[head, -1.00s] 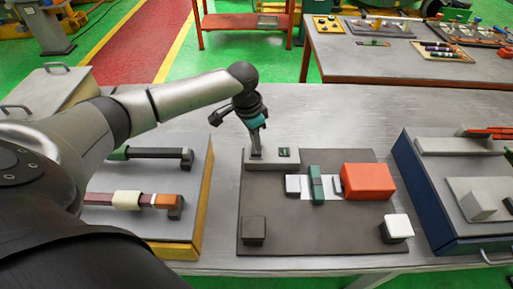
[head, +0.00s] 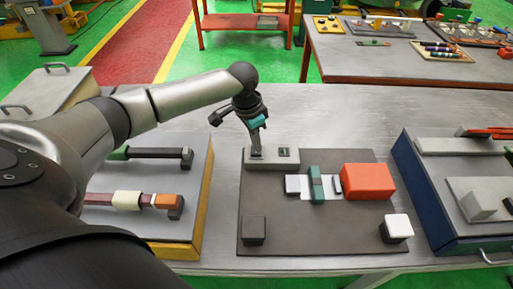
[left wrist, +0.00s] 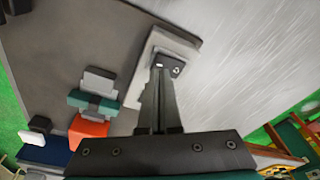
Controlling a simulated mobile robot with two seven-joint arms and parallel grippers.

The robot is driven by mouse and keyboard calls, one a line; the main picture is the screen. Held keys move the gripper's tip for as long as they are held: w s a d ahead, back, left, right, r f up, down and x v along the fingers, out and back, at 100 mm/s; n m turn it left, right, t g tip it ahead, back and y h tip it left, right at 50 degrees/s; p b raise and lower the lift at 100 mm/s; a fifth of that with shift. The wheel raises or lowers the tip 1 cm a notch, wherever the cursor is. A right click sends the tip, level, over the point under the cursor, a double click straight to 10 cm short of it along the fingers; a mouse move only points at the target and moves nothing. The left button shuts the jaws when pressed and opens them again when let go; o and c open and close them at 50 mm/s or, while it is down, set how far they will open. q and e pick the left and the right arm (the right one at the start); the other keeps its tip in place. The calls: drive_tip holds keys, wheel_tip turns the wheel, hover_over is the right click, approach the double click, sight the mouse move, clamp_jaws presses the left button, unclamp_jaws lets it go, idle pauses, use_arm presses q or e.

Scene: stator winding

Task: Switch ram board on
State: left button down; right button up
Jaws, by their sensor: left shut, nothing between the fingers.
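The ram board is a dark grey plate (head: 310,235) on the table. My left gripper (head: 256,154) is shut and empty, pointing down at the left part of the box top. In the left wrist view its fingertips (left wrist: 159,70) overlap a dark switch plate (left wrist: 173,64) with a small white mark. I cannot tell whether they touch it. The fingers hide part of the box. My right gripper is not in view.
The board also carries a red block (head: 367,181), a green block (head: 316,184), a black block (head: 253,231) and a white-topped block (head: 397,227). A yellow-sided board (head: 200,220) stands left and a blue-sided one (head: 420,205) right.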

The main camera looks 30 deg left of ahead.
sight(256, 152)
use_arm(q)
drive_tip(key=shift+f+b, duration=0.3)
drive_tip(key=shift+f, duration=0.6)
idle(0.7)
wheel_tip(256, 152, up, 7)
drive_tip(key=p, duration=0.8)
drive_tip(key=shift+r+p, duration=0.1)
drive_tip(key=shift+p, duration=0.3)
